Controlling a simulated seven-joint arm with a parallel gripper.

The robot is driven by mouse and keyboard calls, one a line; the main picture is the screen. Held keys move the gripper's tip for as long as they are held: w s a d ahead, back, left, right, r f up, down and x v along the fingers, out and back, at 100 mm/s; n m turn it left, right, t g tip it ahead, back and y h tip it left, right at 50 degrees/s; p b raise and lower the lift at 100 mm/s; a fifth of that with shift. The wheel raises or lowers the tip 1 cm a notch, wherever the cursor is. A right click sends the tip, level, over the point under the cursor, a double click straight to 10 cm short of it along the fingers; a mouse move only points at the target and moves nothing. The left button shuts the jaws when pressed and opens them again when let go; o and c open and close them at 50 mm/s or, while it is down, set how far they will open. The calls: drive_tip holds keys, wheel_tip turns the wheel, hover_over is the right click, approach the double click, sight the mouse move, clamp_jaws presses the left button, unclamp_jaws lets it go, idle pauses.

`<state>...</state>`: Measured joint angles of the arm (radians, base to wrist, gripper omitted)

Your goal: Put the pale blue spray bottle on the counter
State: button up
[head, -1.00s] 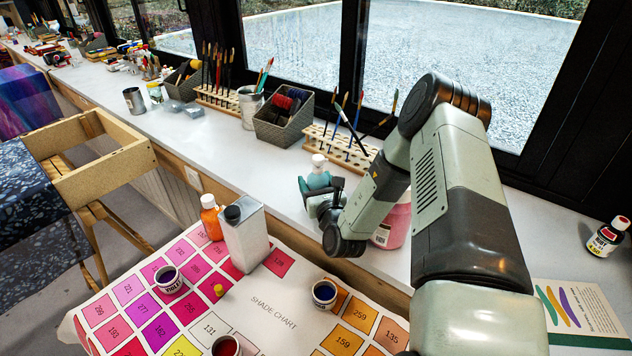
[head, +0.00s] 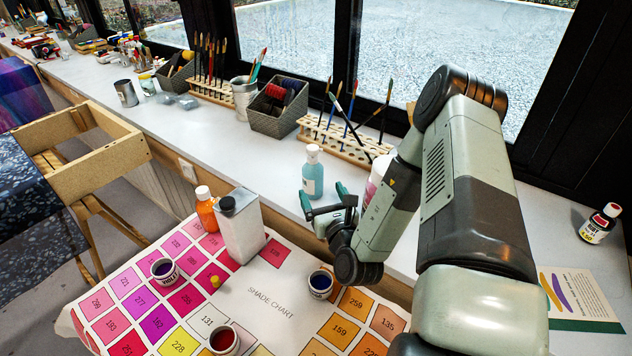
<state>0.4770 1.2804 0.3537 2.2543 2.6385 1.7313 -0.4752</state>
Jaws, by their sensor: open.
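The pale blue spray bottle (head: 313,176) with a white cap stands upright on the white counter (head: 240,158), in front of the wooden brush rack. My gripper (head: 323,200) is open and empty, just in front of and below the bottle in the picture. Its fingers point toward the bottle, and a small gap seems to show between them. The bottle's base is close behind the fingers.
A pink-and-white container (head: 374,180) stands right of my gripper, partly hidden by my arm. The brush rack (head: 345,142) and a dark basket (head: 277,112) stand behind. A metal can (head: 241,228) and orange bottle (head: 206,209) stand on the shade chart (head: 270,298).

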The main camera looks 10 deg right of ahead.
drive_tip(key=shift+s+d, duration=0.15)
drive_tip(key=shift+s, duration=1.05)
